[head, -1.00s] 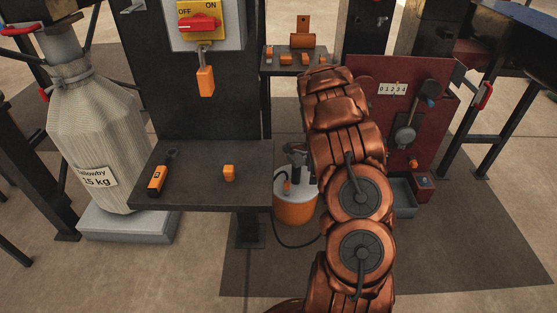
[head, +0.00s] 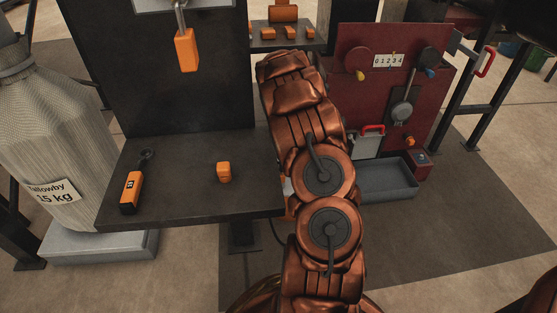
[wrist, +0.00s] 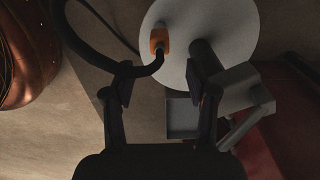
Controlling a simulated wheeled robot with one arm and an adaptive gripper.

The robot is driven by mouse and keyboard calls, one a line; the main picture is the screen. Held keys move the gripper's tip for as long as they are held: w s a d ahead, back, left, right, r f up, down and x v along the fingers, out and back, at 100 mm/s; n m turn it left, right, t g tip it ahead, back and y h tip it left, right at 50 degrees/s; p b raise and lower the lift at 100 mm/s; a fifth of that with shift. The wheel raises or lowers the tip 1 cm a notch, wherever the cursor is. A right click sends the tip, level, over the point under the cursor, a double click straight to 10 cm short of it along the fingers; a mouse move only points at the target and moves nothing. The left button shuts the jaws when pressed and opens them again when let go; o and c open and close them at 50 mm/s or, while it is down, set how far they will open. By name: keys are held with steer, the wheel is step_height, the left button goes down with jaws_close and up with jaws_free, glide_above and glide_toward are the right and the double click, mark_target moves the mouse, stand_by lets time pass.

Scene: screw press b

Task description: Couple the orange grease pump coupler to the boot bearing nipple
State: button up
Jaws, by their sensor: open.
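The orange grease pump coupler (wrist: 158,40) is in the wrist view, at the end of a black hose (wrist: 100,58), over the round pale lid of the grease pump (wrist: 225,25). My gripper (wrist: 164,85) is open and empty, its two dark fingers pointing toward the lid. The coupler lies ahead of the gap between the fingertips. The hose curves close by the left finger; I cannot tell if they touch. In the head view my copper arm hides my gripper and nearly all of the pump. I cannot make out which fitting is the boot bearing nipple.
A dark table (head: 185,205) holds an orange block (head: 223,172) and an orange-handled tool (head: 131,193). An orange padlock (head: 187,50) hangs above. A red panel (head: 350,45) with small coloured fittings and a grey tray (head: 390,185) stand right of my arm. A sack (head: 50,145) stands left.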

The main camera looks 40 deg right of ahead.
mark_target(282, 179)
step_height(282, 179, down, 8)
steer(key=b, duration=0.2)
steer(key=shift+r+b, duration=0.25)
steer(key=shift+b, duration=0.05)
jaws_close()
stand_by(0.7)
